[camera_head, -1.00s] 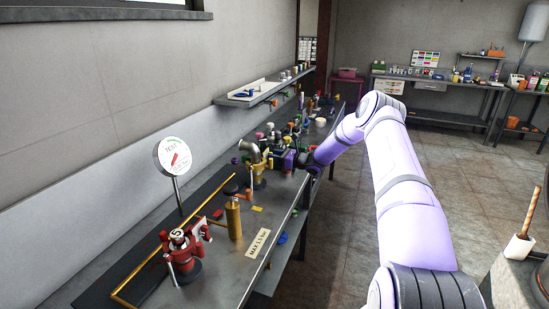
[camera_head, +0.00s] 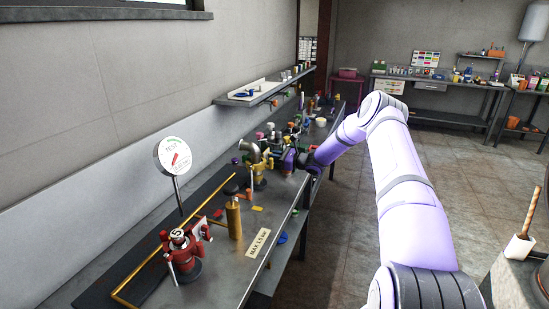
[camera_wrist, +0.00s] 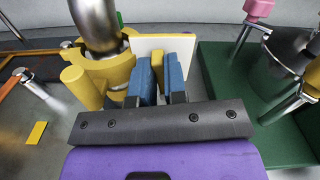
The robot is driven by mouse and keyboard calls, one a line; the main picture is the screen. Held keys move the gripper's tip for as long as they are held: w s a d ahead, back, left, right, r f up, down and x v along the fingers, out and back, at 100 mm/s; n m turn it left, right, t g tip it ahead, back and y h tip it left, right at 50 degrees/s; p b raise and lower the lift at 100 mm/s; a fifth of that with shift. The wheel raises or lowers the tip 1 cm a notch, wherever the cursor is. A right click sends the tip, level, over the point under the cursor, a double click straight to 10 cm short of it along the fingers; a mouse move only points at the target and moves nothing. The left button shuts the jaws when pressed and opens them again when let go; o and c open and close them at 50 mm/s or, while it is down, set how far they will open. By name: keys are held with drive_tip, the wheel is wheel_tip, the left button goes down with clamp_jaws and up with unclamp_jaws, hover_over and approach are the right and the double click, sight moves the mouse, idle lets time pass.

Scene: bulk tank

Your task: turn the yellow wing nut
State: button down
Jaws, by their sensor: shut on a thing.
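The yellow wing nut (camera_wrist: 157,68) shows in the wrist view as a narrow yellow piece between the two blue finger pads of my gripper (camera_wrist: 160,80). My gripper is shut on it. A yellow clamp body (camera_wrist: 112,68) sits just left of the fingers, around a shiny metal pipe (camera_wrist: 96,22). A white plate (camera_wrist: 180,44) stands right behind the fingertips and hides what lies beyond. In the head view the yellow fitting (camera_head: 259,176) with its bent grey pipe stands on the bench, just left of my wrist. The wing nut is too small to make out there.
A green block or base (camera_wrist: 222,85) and metal rods stand close on the right in the wrist view. On the bench are a red fitting (camera_head: 182,255), a brass cylinder (camera_head: 234,218) and a round gauge (camera_head: 174,156). The floor right of the bench is clear.

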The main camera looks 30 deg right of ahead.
drive_tip(key=shift+s+a+f+n, duration=0.1)
drive_tip(key=shift+n, duration=1.65)
drive_tip(key=shift+s+a+f+n, duration=0.1)
drive_tip(key=shift+n, duration=1.65)
drive_tip(key=c, duration=1.2)
unclamp_jaws()
drive_tip(key=shift+o, duration=0.2)
